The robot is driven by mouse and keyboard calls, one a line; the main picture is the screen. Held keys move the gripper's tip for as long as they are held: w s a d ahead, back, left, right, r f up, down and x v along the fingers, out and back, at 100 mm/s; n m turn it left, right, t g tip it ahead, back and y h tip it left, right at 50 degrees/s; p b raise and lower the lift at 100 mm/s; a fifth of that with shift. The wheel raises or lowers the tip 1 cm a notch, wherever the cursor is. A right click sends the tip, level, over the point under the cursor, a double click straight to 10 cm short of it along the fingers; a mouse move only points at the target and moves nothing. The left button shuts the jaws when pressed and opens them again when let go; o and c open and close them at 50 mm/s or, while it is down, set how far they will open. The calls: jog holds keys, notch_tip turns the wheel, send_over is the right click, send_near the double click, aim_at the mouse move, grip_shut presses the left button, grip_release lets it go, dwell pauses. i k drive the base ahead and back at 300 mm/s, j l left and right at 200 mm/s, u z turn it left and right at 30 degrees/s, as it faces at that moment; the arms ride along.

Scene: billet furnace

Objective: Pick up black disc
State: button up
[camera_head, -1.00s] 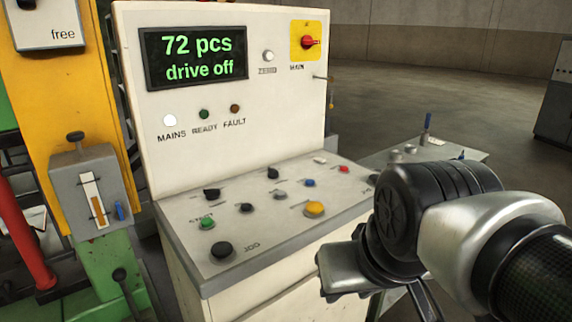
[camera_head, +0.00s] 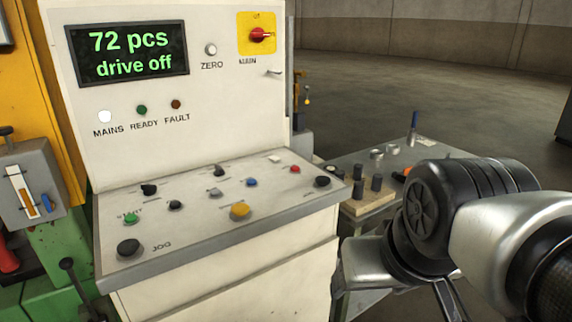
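I cannot make out with certainty which thing is the black disc. A dark flat round shape (camera_head: 331,169) lies at the near left edge of the side table (camera_head: 347,157), but it is small and partly cut off by the console. My arm (camera_head: 450,215) fills the lower right and covers the right and front of that table. The end of my arm (camera_head: 365,265) is at the lower middle, in front of the table and right of the console. Its fingertips cannot be made out, nor whether they hold anything.
A white control console (camera_head: 215,250) with knobs and buttons stands left of my arm; its display (camera_head: 132,55) reads 72 pcs, drive off. A wooden block (camera_head: 365,204) with several dark cylinders sits on the side table, near grey round pieces (camera_head: 392,149). Open floor lies behind.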

aim_at(331, 169)
jog(key=l, duration=0.45)
jog(key=i+l+u, duration=0.1)
jog(key=i+l, duration=0.45)
jog(key=i+l+u, duration=0.15)
jog(key=i+l, duration=0.35)
jog(key=l, duration=0.25)
